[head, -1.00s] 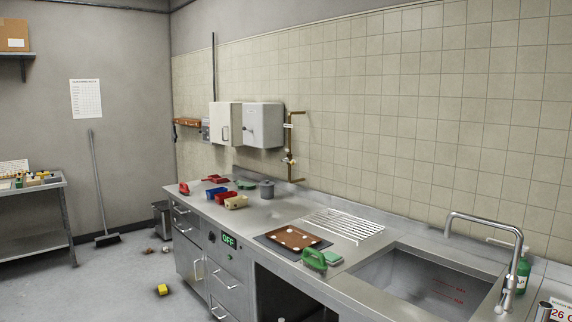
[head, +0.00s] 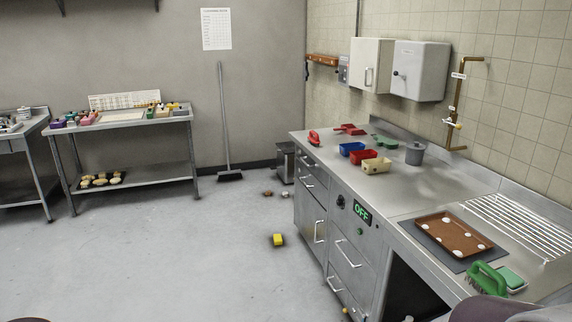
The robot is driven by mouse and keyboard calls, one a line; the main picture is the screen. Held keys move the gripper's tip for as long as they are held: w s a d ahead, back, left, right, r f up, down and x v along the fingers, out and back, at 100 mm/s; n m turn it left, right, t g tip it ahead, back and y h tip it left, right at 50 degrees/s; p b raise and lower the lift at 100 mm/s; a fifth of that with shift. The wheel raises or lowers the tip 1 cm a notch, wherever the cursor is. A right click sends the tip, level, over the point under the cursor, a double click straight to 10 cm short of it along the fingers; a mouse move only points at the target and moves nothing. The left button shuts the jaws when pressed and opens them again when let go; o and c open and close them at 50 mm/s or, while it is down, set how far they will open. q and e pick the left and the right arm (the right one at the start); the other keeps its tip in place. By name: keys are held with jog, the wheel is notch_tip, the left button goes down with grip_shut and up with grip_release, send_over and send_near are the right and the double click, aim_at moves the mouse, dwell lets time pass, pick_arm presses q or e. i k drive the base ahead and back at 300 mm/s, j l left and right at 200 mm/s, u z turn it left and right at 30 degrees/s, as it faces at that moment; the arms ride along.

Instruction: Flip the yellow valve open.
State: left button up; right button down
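A copper pipe (head: 463,85) runs up the tiled wall at the right, beyond the wall boxes. A small valve with a yellowish handle (head: 453,124) sits low on this pipe, above the back of the steel counter. It is too small here to tell exactly how the handle is turned. White tags hang on the pipe above and near the valve. Neither of my grippers is in view. A grey rounded part at the bottom right edge seems to be mine.
The steel counter (head: 402,195) holds red, blue and cream bins, a grey pot (head: 415,153), a brown tray (head: 452,233) and a green-handled brush (head: 487,279). The floor (head: 170,260) left of the counter is mostly clear.

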aim_at(459, 126)
jog(key=i, duration=2.2)
jog(key=i+z, duration=0.2)
jog(key=i, duration=0.25)
jog(key=i+j+z, duration=0.2)
jog(key=i, duration=0.25)
jog(key=i+j+z, duration=0.2)
jog(key=i, duration=0.25)
jog(key=i+l+z, duration=0.1)
jog(key=i+z, duration=0.85)
jog(key=k+j, duration=0.05)
jog(key=k, duration=0.05)
